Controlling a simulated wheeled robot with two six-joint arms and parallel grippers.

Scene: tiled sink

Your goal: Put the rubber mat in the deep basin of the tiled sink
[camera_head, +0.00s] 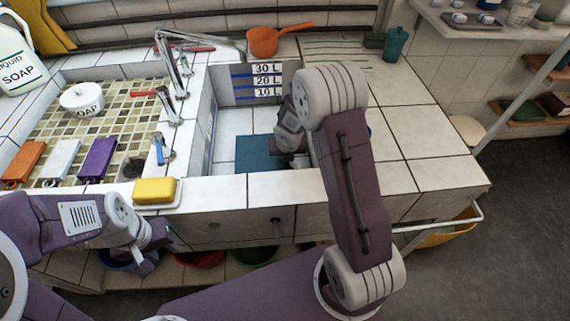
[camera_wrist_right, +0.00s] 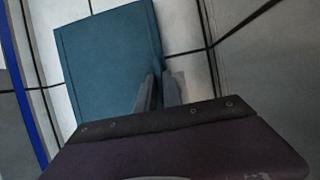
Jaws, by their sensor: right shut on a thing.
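The rubber mat (camera_head: 257,152) is a flat teal rectangle inside the deep basin (camera_head: 230,123) of the tiled sink, low down over the white tiles. My right gripper reaches down into the basin, its fingers mostly hidden by my right arm in the head view. In the right wrist view, the two fingers (camera_wrist_right: 157,92) are close together on one edge of the mat (camera_wrist_right: 105,65). I cannot tell whether the mat touches the floor. My left gripper (camera_head: 143,262) hangs low in front of the sink, apart from the mat; its jaw opening is unclear.
A yellow sponge (camera_head: 156,190) lies on the front rim. The faucet (camera_head: 172,65) stands left of the basin, an orange pan (camera_head: 268,41) behind it. The shallow tiled basin (camera_head: 110,115) holds a soap pot (camera_head: 82,99).

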